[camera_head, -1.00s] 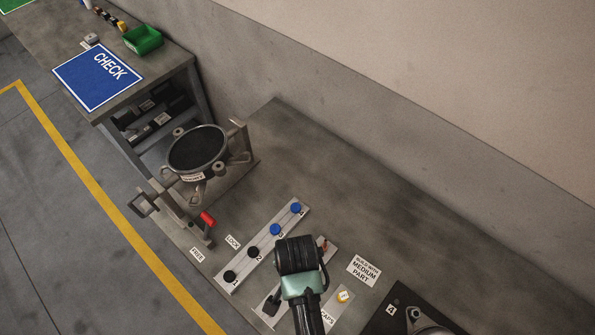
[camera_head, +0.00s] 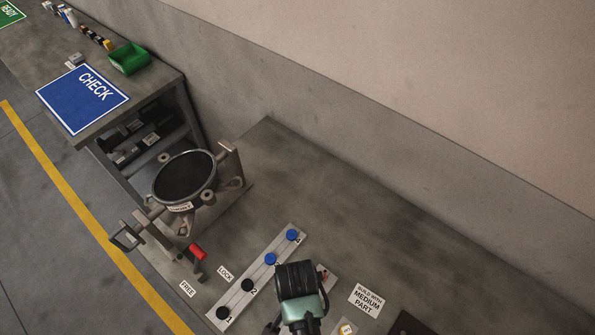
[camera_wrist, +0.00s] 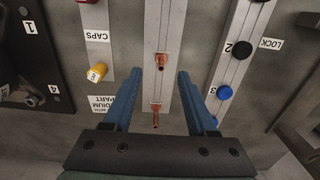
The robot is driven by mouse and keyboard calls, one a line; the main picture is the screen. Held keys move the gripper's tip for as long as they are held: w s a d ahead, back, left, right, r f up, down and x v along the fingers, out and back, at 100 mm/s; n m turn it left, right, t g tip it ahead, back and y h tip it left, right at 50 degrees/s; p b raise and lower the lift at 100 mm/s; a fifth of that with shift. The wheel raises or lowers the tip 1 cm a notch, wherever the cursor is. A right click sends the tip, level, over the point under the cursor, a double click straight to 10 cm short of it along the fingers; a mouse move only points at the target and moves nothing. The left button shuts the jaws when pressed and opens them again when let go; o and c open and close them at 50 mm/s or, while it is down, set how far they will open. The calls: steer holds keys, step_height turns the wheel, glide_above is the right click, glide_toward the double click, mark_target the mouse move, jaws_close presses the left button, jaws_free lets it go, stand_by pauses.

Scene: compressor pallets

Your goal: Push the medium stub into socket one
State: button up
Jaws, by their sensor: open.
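My gripper (camera_wrist: 160,74) is open and empty, with its two blue fingers pointing at the bench. Its black wrist (camera_head: 298,280) hides the fingers in the head view. Between and beyond the fingertips runs a pale strip (camera_wrist: 166,25) with two copper-coloured stubs, one near the fingertips (camera_wrist: 161,62) and one closer to the palm (camera_wrist: 156,110). I cannot tell which is the medium stub. A bit of copper shows beside my wrist in the head view (camera_head: 322,273). A black plate (camera_wrist: 35,60) marked 1 and 4 lies left of the gripper; its sockets are not clear.
A rail (camera_head: 240,300) with black and blue knobs numbered 1 to 4 lies left of my wrist. A yellow cap (camera_wrist: 97,72) is on the CAPS strip. A round-topped fixture (camera_head: 184,178) with a red handle (camera_head: 198,252) stands at the left. The bench towards the wall is clear.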

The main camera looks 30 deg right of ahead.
step_height(320, 180, down, 7)
steer(key=b, duration=0.4)
steer(key=shift+w, duration=0.15)
steer(key=shift+r+p, duration=0.15)
steer(key=shift+p, duration=0.25)
stand_by(0.9)
jaws_close()
stand_by(0.3)
stand_by(1.3)
steer(key=shift+r+p, duration=2.95)
steer(key=shift+p, duration=0.15)
